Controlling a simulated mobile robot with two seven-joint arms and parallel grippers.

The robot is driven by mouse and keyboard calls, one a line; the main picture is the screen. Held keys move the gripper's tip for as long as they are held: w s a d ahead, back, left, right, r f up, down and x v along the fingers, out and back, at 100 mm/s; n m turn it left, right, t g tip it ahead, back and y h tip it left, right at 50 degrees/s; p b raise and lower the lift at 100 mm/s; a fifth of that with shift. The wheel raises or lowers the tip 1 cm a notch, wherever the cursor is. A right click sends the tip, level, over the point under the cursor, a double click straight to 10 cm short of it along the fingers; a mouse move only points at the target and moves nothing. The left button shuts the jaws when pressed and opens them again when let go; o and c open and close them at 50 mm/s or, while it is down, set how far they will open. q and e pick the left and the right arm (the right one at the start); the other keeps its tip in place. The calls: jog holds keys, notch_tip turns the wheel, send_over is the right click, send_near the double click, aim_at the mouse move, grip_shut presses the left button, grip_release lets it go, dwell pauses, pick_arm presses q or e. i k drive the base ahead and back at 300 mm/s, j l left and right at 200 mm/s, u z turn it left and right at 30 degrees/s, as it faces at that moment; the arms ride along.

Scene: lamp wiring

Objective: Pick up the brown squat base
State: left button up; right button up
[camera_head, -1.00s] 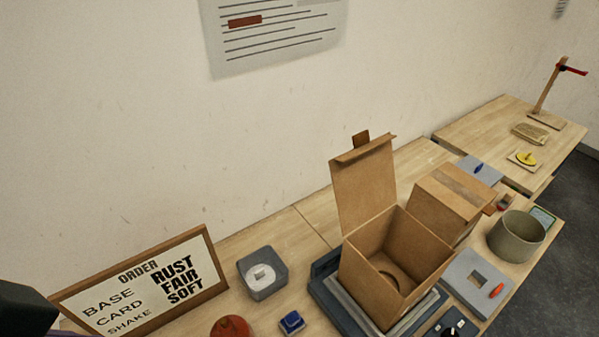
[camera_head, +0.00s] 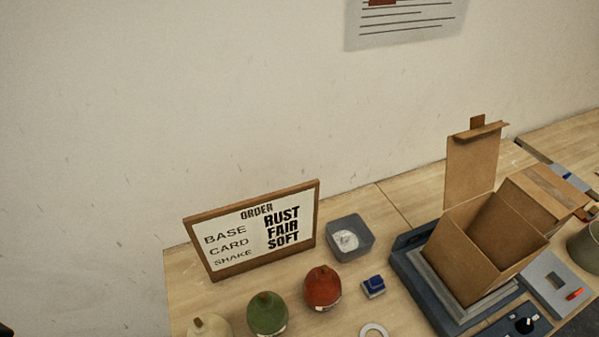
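A squat, rounded red-brown base (camera_head: 322,287) with a small knob on top and a pale label low on its side stands on the wooden table in front of the order board. It is the closest match to a brown squat base. A green base (camera_head: 268,315) of similar shape stands to its left. A cream one (camera_head: 208,328) stands further left, cut off by the bottom edge. Neither gripper shows; only a sliver of something dark is at the bottom left corner. Nothing visible touches the red-brown base.
A grey bin (camera_head: 362,243), a small blue block (camera_head: 373,287) and a pale ring (camera_head: 374,331) are close by. An open cardboard box (camera_head: 470,265) stands on a blue-grey platform to the right.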

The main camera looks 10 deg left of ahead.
aim_at(322, 286)
jog(key=k+j, duration=0.25)
jog(key=k, duration=0.15)
jog(key=k+j, duration=0.2)
jog(key=k, duration=0.2)
jog(key=k+j, duration=0.25)
jog(key=k, duration=0.15)
